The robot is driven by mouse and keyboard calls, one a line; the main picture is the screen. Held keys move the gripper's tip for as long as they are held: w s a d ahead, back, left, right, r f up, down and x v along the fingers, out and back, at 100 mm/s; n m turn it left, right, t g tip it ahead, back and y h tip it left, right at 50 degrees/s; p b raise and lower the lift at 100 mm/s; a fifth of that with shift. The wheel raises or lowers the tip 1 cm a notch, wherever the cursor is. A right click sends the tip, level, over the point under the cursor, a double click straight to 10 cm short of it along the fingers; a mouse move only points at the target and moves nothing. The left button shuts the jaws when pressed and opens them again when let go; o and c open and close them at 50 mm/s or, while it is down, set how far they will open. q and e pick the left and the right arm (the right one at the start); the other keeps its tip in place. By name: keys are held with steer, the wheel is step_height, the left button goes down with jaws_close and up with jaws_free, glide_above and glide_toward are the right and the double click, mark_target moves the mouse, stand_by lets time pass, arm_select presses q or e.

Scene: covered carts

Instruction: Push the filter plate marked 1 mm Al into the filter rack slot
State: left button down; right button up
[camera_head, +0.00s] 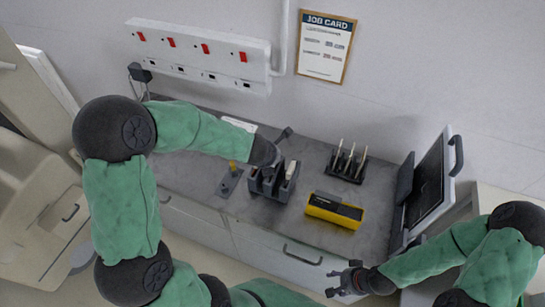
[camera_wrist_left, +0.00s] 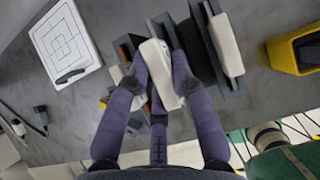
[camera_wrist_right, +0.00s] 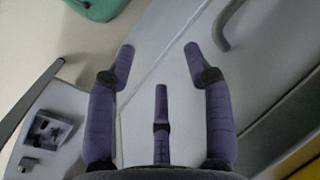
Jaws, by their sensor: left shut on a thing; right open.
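The dark grey filter rack (camera_head: 268,189) stands on the counter; its upright walls also show in the left wrist view (camera_wrist_left: 206,45). My left gripper (camera_head: 272,163) is over the rack. In the left wrist view its fingers (camera_wrist_left: 160,85) are shut on a cream filter plate (camera_wrist_left: 156,62), which is at the rack's left part. How deep it sits in a slot cannot be told, and no marking is legible. Another cream plate (camera_wrist_left: 226,44) stands between walls to the right, also visible in the head view (camera_head: 291,169). My right gripper (camera_head: 345,280) is open and empty before the drawers.
A yellow and black box (camera_head: 333,210) lies right of the rack. A black holder with several upright tools (camera_head: 347,165) stands behind it. A grey plate with a yellow knob (camera_head: 231,181) is left of the rack. A screen (camera_head: 430,180) stands at the counter's right end.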

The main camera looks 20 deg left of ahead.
arm_select(q)
steer(key=shift+s+f+b, duration=0.25)
steer(key=shift+f+b, duration=0.2)
steer(key=shift+s+f, duration=0.2)
steer(key=shift+f, duration=0.1)
steer(key=shift+r, duration=0.1)
steer(key=shift+w+r+p, duration=0.35)
steer(key=shift+r+p, duration=0.55)
steer(key=shift+w+r+p, duration=0.1)
steer(key=shift+r+p, duration=1.9)
steer(key=shift+r, duration=0.15)
steer(key=shift+p, duration=0.6)
steer(key=shift+f+b, duration=3.05)
steer(key=shift+f, duration=0.2)
